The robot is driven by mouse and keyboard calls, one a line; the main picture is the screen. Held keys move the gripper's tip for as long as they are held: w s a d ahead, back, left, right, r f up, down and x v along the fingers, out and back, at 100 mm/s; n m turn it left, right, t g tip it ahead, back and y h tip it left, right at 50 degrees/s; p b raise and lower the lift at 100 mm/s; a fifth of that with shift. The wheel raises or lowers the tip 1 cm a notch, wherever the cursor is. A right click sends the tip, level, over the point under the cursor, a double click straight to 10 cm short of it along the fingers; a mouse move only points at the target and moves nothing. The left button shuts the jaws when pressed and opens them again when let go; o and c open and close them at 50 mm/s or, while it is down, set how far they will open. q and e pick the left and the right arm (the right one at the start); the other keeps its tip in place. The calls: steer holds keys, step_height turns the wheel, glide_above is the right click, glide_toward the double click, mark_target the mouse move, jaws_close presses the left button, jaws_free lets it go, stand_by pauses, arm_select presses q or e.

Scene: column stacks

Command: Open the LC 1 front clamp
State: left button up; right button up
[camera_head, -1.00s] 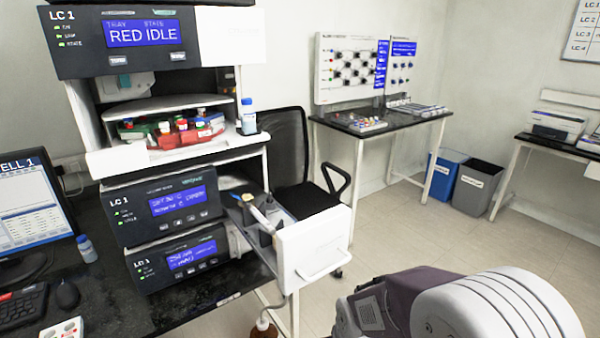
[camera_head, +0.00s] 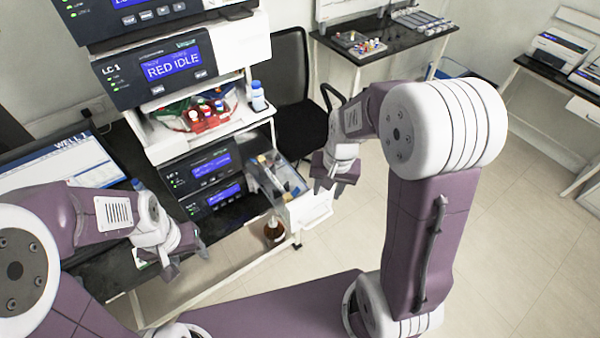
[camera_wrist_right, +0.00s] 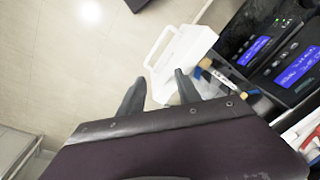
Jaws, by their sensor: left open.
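The LC 1 stack stands at the left centre, with its RED IDLE display (camera_head: 173,66). Its lower drawer (camera_head: 312,208) is pulled out, white-fronted, with small fittings and a pale tube (camera_head: 265,162) inside. I cannot make out the front clamp or its state. My right gripper (camera_head: 329,184) hangs over the drawer's front right side. In the right wrist view its two dark fingers (camera_wrist_right: 160,94) are apart and empty, with the white drawer front (camera_wrist_right: 181,58) beyond them. My left gripper (camera_head: 187,262) is open and empty, in front of the stack's lower left.
A tray of coloured-cap bottles (camera_head: 207,112) and a blue-capped bottle (camera_head: 258,97) sit on the stack's shelf. A brown bottle (camera_head: 275,230) stands below the drawer. A monitor (camera_head: 62,165) is at left, a black chair (camera_head: 290,95) behind. The floor at right is clear.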

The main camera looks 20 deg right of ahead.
mark_target(298, 189)
steer(key=w+a+f+m+g+y, duration=0.1)
steer(key=w+a+m+g+y, duration=0.2)
steer(key=w+m, duration=0.7)
steer(key=shift+n+y, duration=0.3)
steer(key=p+x, duration=0.1)
steer(key=x, duration=0.1)
steer(key=p+x, duration=0.1)
steer(key=x, duration=0.2)
steer(key=w+d+x, duration=0.1)
steer(key=x, duration=0.2)
steer(key=shift+f+p, duration=0.4)
steer(key=shift+f, duration=0.1)
steer(key=shift+s+r, duration=0.1)
jaws_close()
